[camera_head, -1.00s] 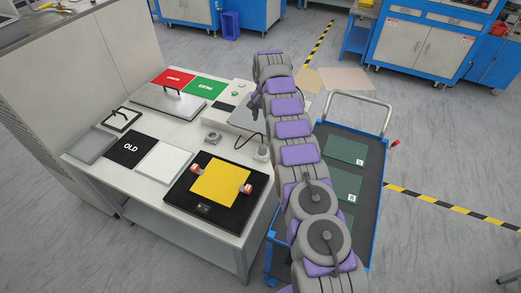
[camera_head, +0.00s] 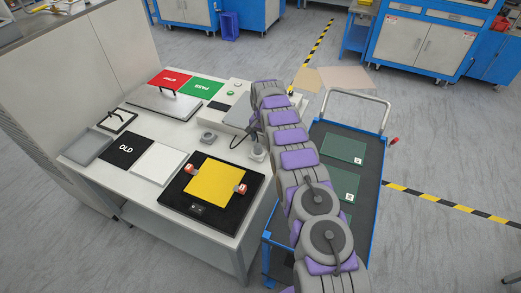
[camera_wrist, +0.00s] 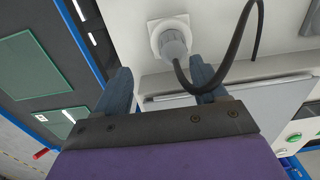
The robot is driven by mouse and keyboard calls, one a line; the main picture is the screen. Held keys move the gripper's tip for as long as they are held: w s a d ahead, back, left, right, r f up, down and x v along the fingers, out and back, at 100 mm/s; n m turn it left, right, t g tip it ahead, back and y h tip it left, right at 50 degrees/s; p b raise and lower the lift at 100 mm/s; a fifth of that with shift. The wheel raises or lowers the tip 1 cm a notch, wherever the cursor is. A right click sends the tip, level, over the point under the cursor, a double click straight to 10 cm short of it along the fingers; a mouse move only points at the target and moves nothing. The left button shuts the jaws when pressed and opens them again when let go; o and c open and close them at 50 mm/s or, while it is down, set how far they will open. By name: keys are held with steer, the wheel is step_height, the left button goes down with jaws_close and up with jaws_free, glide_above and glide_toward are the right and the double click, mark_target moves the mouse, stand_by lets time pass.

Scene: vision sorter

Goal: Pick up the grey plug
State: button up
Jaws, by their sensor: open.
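The grey plug (camera_wrist: 174,42) sits in a white square socket (camera_wrist: 157,36) in the wrist view, with a thick black cable (camera_wrist: 240,48) curving from it to the right. In the head view the plug (camera_head: 258,151) is at the table's right edge, just left of my arm. My gripper (camera_wrist: 162,72) is open and empty. In the wrist view its two dark fingertips lie left and right below the plug, apart from it. The cable passes close by the right finger. In the head view the fingers are mostly hidden by my arm.
A black pad with a yellow plate (camera_head: 216,183) lies in front of the plug. A grey round fitting (camera_head: 208,138) stands to its left. A blue cart (camera_head: 372,205) with green boards stands right of the table.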

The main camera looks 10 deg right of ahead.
mark_target(256, 144)
steer(key=a+f, duration=0.2)
steer(key=a, duration=0.1)
steer(key=shift+w+f+b, duration=0.3)
steer(key=shift+f+b, duration=0.05)
steer(key=shift+f, duration=0.05)
step_height(256, 144, down, 2)
steer(key=shift+d, duration=0.15)
steer(key=shift+d+f, duration=0.2)
steer(key=shift+d, duration=0.15)
steer(key=shift+d+r, duration=0.1)
steer(key=shift+d, duration=0.35)
steer(key=shift+c, duration=0.5)
steer(key=shift+a, duration=0.75)
steer(key=c, duration=0.6)
steer(key=shift+d, duration=0.45)
steer(key=c, duration=0.6)
steer(key=shift+o, duration=0.2)
steer(key=shift+a, duration=0.15)
steer(key=shift+r, duration=0.1)
